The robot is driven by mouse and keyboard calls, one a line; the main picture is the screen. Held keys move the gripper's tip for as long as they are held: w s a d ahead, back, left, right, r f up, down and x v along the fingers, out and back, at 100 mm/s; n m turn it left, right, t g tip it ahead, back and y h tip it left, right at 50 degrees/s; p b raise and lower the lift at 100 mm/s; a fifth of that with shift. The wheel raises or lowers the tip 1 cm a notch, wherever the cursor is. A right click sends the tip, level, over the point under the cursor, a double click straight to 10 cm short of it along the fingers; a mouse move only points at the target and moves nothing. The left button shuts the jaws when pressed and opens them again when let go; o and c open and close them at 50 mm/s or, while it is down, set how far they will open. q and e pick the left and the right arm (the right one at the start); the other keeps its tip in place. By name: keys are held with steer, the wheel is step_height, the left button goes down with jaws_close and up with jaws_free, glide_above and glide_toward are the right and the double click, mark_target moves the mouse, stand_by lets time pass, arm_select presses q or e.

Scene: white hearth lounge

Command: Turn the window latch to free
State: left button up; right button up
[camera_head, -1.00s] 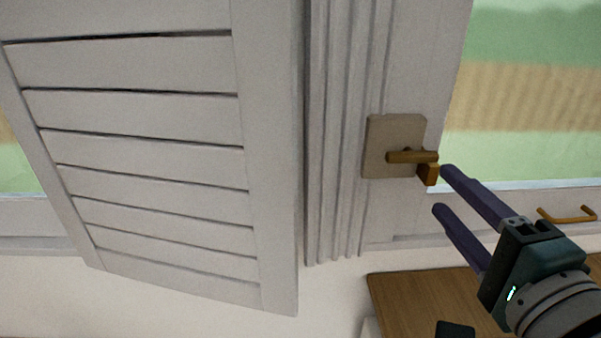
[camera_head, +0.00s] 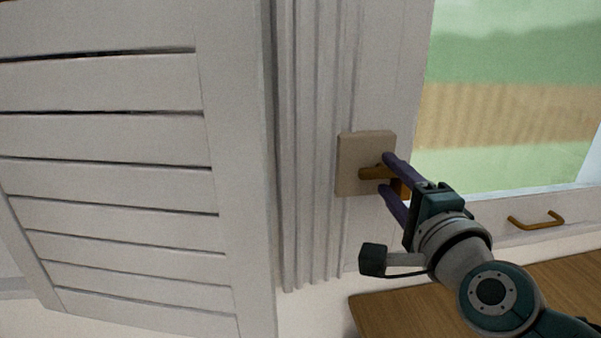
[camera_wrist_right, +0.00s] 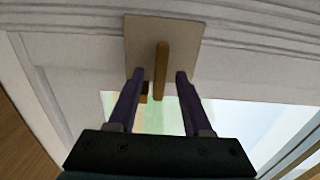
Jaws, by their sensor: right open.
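The window latch is a brass lever (camera_head: 372,173) on a beige square plate (camera_head: 352,150), fixed to the white window frame. In the head view the lever points right, and its right end is partly hidden by my right gripper (camera_head: 384,174). In the right wrist view the lever (camera_wrist_right: 161,70) lies between the two dark purple fingers of my right gripper (camera_wrist_right: 159,76), with a gap on both sides. A small brass block (camera_wrist_right: 144,92) shows beside the left finger. My right gripper is open around the lever. My left gripper is not in view.
A white louvred shutter (camera_head: 238,150) stands to the left of the latch. A brass pull handle (camera_head: 536,221) sits on the lower window rail at right. A wooden surface (camera_head: 385,310) lies below the window.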

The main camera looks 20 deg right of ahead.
jaws_close()
stand_by(0.4)
